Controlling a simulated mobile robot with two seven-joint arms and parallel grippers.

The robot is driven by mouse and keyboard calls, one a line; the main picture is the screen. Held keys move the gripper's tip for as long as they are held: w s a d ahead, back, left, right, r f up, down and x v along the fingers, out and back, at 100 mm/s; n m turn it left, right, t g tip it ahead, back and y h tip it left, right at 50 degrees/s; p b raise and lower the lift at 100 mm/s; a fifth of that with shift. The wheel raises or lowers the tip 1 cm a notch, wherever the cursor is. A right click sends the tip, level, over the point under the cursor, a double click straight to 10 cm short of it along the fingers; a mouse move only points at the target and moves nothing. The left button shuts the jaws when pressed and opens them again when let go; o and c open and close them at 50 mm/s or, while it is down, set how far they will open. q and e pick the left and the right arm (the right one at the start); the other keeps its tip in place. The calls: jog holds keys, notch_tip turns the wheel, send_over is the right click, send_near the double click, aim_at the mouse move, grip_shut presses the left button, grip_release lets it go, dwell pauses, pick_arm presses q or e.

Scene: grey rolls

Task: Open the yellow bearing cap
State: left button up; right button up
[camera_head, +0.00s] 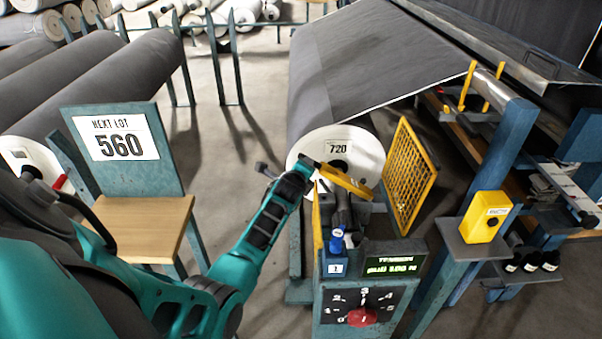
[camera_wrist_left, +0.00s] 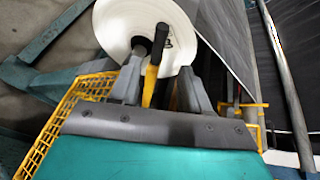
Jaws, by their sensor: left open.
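The yellow bearing cap (camera_head: 346,181) shows in the head view as a thick yellow bar slanting down to the right, in front of the white end of the roll marked 720. My left gripper (camera_head: 306,168) is at the bar's upper left end. In the left wrist view, the yellow bar (camera_wrist_left: 151,82) lies between the two grey fingers of the left gripper (camera_wrist_left: 161,88), which are apart. I cannot tell whether either finger touches it. My right gripper is in neither view.
A yellow mesh guard (camera_head: 410,178) stands right of the cap. Below are a red knob (camera_head: 363,316) on a numbered dial and a green-lettered display (camera_head: 392,266). A yellow box (camera_head: 486,217) sits on a shelf at right.

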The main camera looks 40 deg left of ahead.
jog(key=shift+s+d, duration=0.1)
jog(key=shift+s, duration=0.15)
